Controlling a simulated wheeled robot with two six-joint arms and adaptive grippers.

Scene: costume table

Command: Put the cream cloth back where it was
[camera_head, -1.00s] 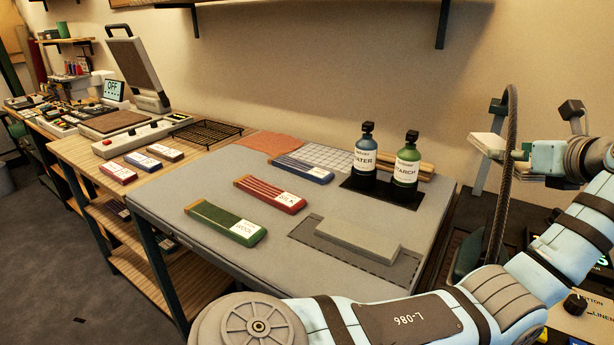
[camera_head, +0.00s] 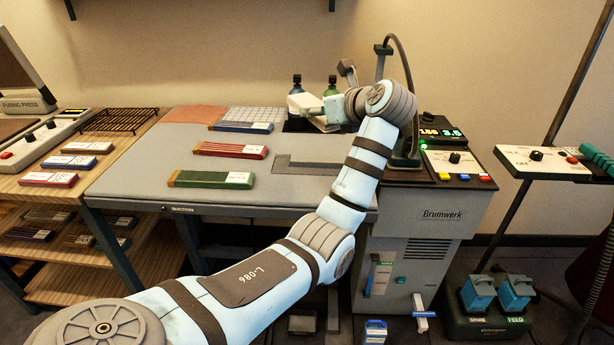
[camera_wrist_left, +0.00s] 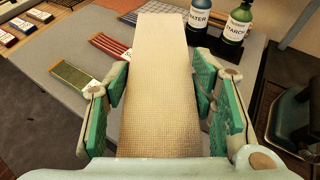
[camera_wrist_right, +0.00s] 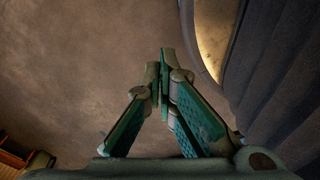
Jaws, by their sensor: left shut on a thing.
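The cream cloth (camera_wrist_left: 158,85) is a long, flat, woven piece in the left wrist view. My left gripper (camera_wrist_left: 160,85) is shut on it, with a finger pair along each side. In the head view my left gripper (camera_head: 325,108) is at the back right of the grey-topped table (camera_head: 135,165), in front of the bottles, and the pale end of the cloth (camera_head: 303,103) shows there. My right gripper (camera_wrist_right: 160,80) shows only in its wrist view, shut and empty above a bare brownish surface.
Blue (camera_head: 240,126), red (camera_head: 230,150) and green (camera_head: 205,179) labelled cloths lie on the table. The WATER (camera_wrist_left: 199,17) and STARCH (camera_wrist_left: 237,24) bottles stand close to the cloth. A Brumwerk machine (camera_head: 440,215) stands at right.

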